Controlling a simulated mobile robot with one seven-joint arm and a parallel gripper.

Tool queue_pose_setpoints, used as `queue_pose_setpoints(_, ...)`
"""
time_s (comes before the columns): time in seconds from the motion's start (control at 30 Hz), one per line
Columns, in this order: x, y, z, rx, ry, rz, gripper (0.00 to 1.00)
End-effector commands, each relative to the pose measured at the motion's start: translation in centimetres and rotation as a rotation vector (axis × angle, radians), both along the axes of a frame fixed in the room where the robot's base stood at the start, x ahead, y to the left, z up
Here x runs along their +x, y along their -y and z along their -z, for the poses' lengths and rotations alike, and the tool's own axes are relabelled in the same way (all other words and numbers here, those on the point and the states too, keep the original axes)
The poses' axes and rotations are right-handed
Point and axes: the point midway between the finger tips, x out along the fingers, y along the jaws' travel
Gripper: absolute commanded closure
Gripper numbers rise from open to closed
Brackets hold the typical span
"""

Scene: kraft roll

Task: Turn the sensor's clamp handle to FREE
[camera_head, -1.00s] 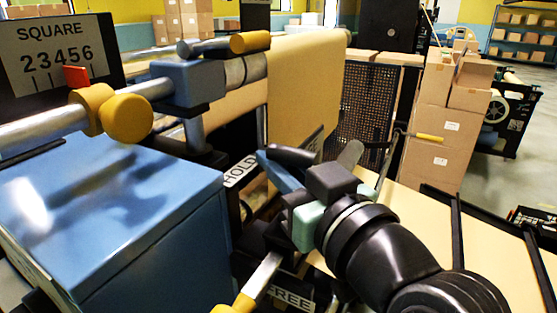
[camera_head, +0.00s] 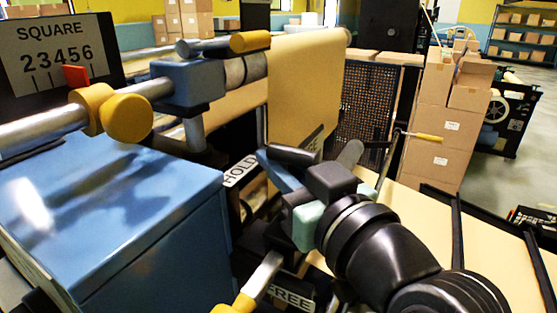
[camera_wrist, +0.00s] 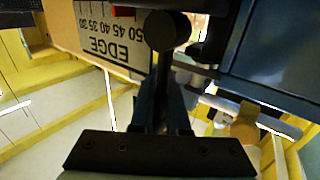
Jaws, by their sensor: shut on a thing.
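My gripper (camera_head: 274,168) is at the middle of the head view, with its blue fingers pointing left toward the HOLD label (camera_head: 240,170). A dark rounded handle (camera_head: 292,155) lies at the fingers; it looks like the sensor's clamp handle. In the wrist view, its round black end (camera_wrist: 167,30) shows at the tips of the closed fingers (camera_wrist: 163,85). The gripper is shut on it; the fingers hide the grip itself. The FREE label (camera_head: 290,298) is lower down, partly covered by my arm. The sensor body cannot be made out clearly.
A metal lever with a yellow grip (camera_head: 240,303) stands close below my gripper. A blue cabinet (camera_head: 110,220) fills the left. A rail carries a yellow knob (camera_head: 127,117). The kraft web (camera_head: 305,85) hangs behind. The EDGE scale (camera_wrist: 115,45) shows in the wrist view.

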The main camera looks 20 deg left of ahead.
Motion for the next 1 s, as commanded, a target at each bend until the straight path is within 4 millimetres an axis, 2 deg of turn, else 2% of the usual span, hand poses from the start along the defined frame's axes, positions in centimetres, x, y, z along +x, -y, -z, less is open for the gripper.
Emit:
queue_pose_setpoints(0.57, -0.1, 0.0, 0.1, -0.003, 0.021, 0.000, 1.00)
queue_pose_setpoints(0.77, -0.6, -0.1, 0.5, -0.018, 0.096, 0.001, 1.00)
queue_pose_setpoints(1.0, -1.7, -0.3, 0.7, -0.050, 0.270, 0.001, 1.00)
